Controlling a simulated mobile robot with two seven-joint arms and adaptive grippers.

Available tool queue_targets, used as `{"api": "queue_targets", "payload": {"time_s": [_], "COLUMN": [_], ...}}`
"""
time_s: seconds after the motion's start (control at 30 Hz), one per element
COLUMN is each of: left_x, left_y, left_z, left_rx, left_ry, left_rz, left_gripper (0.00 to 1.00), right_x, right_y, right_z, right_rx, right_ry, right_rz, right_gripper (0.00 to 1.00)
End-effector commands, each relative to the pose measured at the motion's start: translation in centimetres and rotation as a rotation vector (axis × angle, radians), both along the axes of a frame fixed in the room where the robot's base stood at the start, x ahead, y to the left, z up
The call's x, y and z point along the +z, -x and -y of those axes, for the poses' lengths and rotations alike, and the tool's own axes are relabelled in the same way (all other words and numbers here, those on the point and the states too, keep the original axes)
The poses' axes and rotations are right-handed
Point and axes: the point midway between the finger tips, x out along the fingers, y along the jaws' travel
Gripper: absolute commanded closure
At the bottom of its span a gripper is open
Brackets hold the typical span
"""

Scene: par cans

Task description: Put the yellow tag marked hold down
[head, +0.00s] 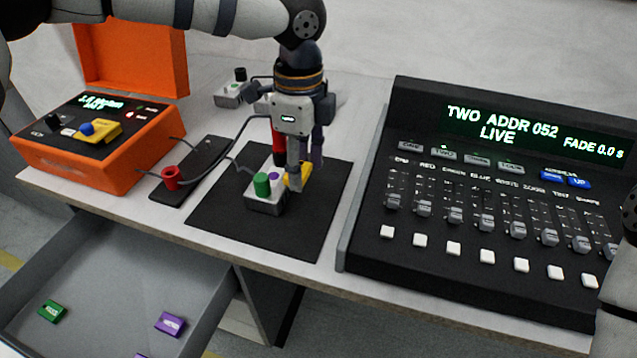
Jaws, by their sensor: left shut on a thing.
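A yellow tag (305,174) is at the fingertips of my left gripper (294,180), just right of a small grey box on the black mat. The gripper points down and is shut on the tag, partly hiding it. Its marking cannot be read, and I cannot tell whether it touches the mat or the box. The small grey box (266,205) has a green cap (262,185) and a purple cap (273,176) on top. A red part (278,150) shows beside the gripper's fingers. My right gripper is out of view.
A lighting console (460,215) fills the right of the table. An orange case (85,165) stands open at left. A red holder (171,178) with cable stands on a dark strip. The black mat (300,235) is bare in front. An open drawer (110,275) holds green and purple tags.

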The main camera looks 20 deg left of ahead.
Motion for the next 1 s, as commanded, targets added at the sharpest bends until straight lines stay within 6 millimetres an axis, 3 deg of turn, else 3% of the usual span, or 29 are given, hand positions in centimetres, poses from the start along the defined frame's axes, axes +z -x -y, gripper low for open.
{"api": "queue_targets", "payload": {"time_s": [0.03,0.27,0.43,0.77,0.8,0.87,0.9,1.0], "left_x": [-1.5,-3.2,-6.2,-6.4,-6.4,-6.5,-6.5,-6.5], "left_y": [-0.4,-1.3,-1.4,-1.4,-1.4,-1.4,-1.4,-1.4], "left_z": [0.6,2.2,2.4,2.4,2.4,2.4,2.4,2.4], "left_rx": [-0.002,-0.002,-0.001,-0.001,-0.001,-0.002,-0.002,-0.002], "left_ry": [-0.001,0.001,-0.001,0.000,0.000,0.000,0.000,0.000], "left_rz": [-0.010,-0.001,-0.001,0.007,0.007,0.006,0.006,0.006], "left_gripper": [0.76,0.76,0.76,0.76,0.55,0.42,0.37,0.37], "right_x": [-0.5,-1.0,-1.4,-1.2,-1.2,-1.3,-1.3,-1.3], "right_y": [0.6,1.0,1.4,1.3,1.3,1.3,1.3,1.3], "right_z": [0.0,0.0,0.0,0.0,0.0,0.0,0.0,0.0], "right_rx": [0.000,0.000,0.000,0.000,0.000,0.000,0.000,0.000], "right_ry": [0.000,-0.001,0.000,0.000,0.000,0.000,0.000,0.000], "right_rz": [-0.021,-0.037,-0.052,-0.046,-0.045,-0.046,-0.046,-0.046], "right_gripper": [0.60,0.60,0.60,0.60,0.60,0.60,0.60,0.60]}}
